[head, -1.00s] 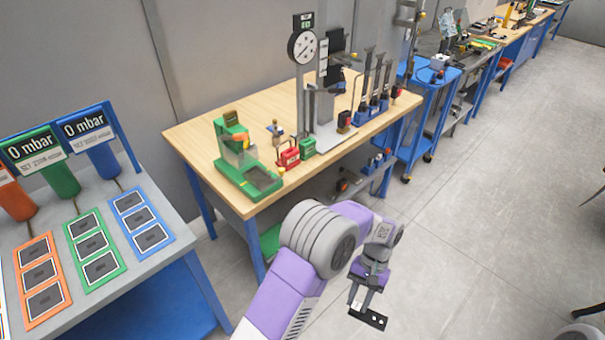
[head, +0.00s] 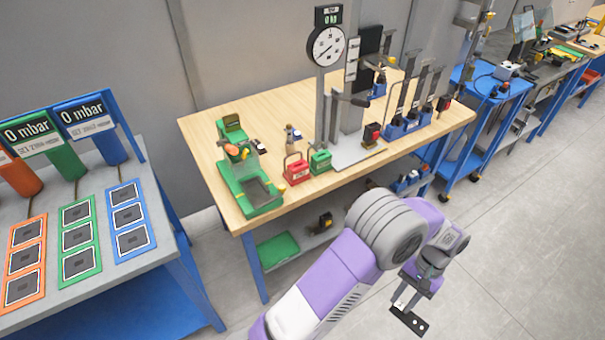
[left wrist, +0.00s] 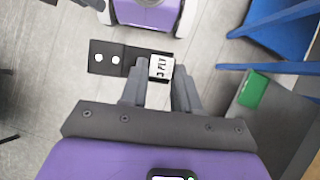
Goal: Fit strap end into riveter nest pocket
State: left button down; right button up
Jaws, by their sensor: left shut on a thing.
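My left gripper (head: 408,293) is shut on a dark strap end (head: 409,321), out over the floor in front of the wooden bench. In the left wrist view the strap end (left wrist: 105,58) sticks out to the left of the fingertips (left wrist: 158,82). It has two light holes and a white tag reading "3 PLY" beside the fingers. A green bench tool (head: 262,192) with a grey recessed bed, which looks like the riveter, stands at the bench's front left. The strap is well apart from it. Its pocket is too small to make out. My right gripper is not in view.
The wooden bench (head: 215,128) also carries red and green small blocks, a dial-gauge stand (head: 326,90) and a rack of lever tools. A grey table with coloured pads (head: 60,300) stands at the left. A blue cart (head: 485,120) is right of the bench. Floor at the right is clear.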

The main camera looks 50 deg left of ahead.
aim_at(257, 194)
jog(key=u, duration=0.05)
jog(key=i, duration=0.1)
jog(key=u, duration=1)
